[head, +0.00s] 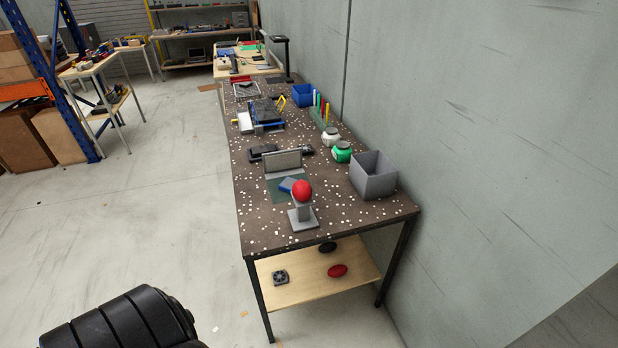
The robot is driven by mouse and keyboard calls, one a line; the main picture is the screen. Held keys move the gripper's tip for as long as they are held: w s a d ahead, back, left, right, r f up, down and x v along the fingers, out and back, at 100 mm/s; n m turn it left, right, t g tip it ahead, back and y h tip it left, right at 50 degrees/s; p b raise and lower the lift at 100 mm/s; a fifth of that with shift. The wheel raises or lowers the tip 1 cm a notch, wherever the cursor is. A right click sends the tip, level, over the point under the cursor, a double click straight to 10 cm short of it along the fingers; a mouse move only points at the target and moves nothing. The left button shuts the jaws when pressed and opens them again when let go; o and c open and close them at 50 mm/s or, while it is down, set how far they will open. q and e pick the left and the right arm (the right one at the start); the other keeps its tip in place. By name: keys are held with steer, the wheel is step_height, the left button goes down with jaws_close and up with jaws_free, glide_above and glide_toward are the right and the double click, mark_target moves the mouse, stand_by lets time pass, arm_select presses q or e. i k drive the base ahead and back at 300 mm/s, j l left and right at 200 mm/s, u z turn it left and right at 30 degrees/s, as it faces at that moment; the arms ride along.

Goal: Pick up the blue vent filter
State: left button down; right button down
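Neither of my grippers shows in the head view. Only a black link of my arm shows at the bottom left, well short of the table.
The red ball (302,190) on its stand is near the table's front edge. A grey bin (373,176), jars (342,152) and a blue bin (303,95) line the wall side. The floor (170,215) left of the table is open.

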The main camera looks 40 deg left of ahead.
mark_target(286, 185)
steer(key=u, duration=1.35)
steer(key=i+j+z, duration=0.1)
steer(key=z, duration=0.4)
steer(key=j+z, duration=0.25)
steer(key=z, duration=0.2)
steer(key=j+z, duration=0.2)
steer(key=z, duration=0.3)
steer(key=j+z, duration=0.25)
steer(key=z, duration=0.2)
steer(key=i, duration=0.05)
